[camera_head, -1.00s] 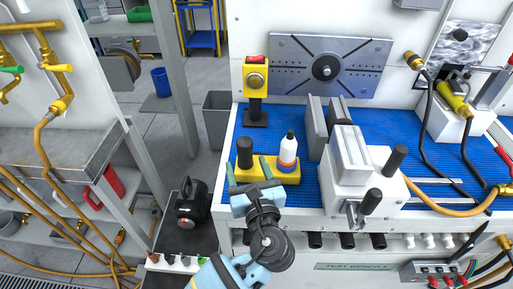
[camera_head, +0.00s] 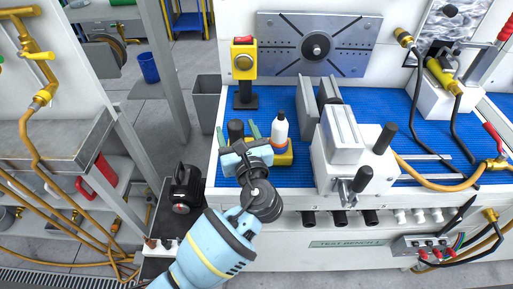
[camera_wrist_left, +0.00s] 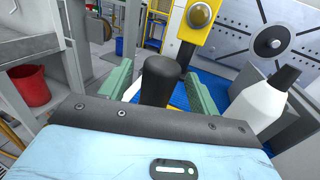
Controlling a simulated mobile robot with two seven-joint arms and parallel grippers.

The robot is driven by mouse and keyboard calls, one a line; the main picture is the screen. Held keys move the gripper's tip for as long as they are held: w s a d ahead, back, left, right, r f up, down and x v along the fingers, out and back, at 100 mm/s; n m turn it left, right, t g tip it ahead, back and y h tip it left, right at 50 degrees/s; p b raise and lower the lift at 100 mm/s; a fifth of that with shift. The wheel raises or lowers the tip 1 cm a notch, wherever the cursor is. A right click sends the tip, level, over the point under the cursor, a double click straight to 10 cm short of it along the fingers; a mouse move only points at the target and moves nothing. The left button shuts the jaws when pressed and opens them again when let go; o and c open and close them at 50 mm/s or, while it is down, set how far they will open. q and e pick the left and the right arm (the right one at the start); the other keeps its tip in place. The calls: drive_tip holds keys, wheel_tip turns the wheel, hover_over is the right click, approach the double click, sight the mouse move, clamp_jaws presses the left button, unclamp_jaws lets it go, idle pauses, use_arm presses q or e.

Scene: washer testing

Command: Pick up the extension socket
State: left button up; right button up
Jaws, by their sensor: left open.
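A black upright cylinder (camera_head: 236,130), which looks like the extension socket, stands at the left end of a yellow holder (camera_head: 284,157) on the blue-matted bench. My left gripper (camera_head: 238,133) is open. Its green fingers stand on either side of the cylinder in the head view. In the left wrist view the black cylinder (camera_wrist_left: 160,80) rises between the two open fingers (camera_wrist_left: 160,88), with gaps visible on both sides. Its lower end is hidden by my gripper body. My right gripper is in no view.
A white bottle with a black cap (camera_head: 280,130) stands close to the right of my fingers. A grey vise (camera_head: 343,140) is further right. A yellow post with a red switch (camera_head: 244,62) stands behind. Blue mat (camera_head: 275,98) is clear between them.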

use_arm(q)
drive_tip(key=shift+x, duration=1.55)
drive_tip(key=shift+c, duration=0.2)
clamp_jaws()
